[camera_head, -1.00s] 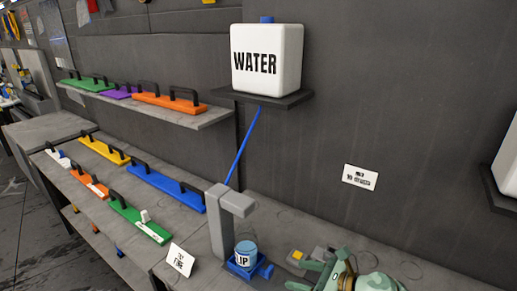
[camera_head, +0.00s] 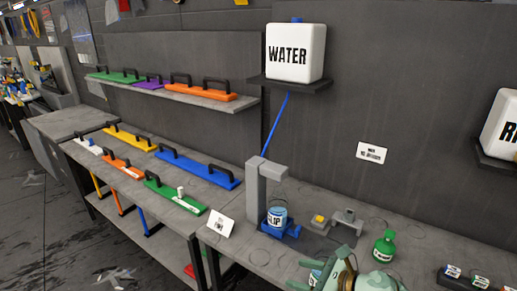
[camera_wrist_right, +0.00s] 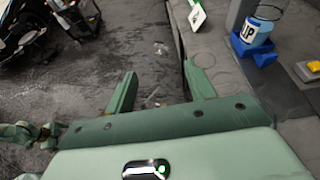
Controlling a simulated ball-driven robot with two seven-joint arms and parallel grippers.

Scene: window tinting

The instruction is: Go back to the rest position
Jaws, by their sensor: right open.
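My right gripper (camera_head: 310,272) is at the bottom of the head view, above the front part of the counter. In the right wrist view its two green fingers (camera_wrist_right: 160,78) stand wide apart with nothing between them. Floor and the counter's edge show beyond them. The cup labelled SLIP (camera_head: 277,216) stands in a blue holder (camera_head: 290,232) under the grey dispenser, apart from my gripper. The cup also shows in the right wrist view (camera_wrist_right: 255,32). A small blue and white item (camera_head: 315,277) is partly hidden by my right gripper. My left gripper is not seen.
A white WATER tank (camera_head: 295,52) sits on a wall shelf. Coloured handled tools, such as the blue one (camera_head: 198,168), lie on the left bench. A green bottle (camera_head: 384,247) and a black tray (camera_head: 466,279) stand on the counter at right. Open floor (camera_head: 45,215) lies at left.

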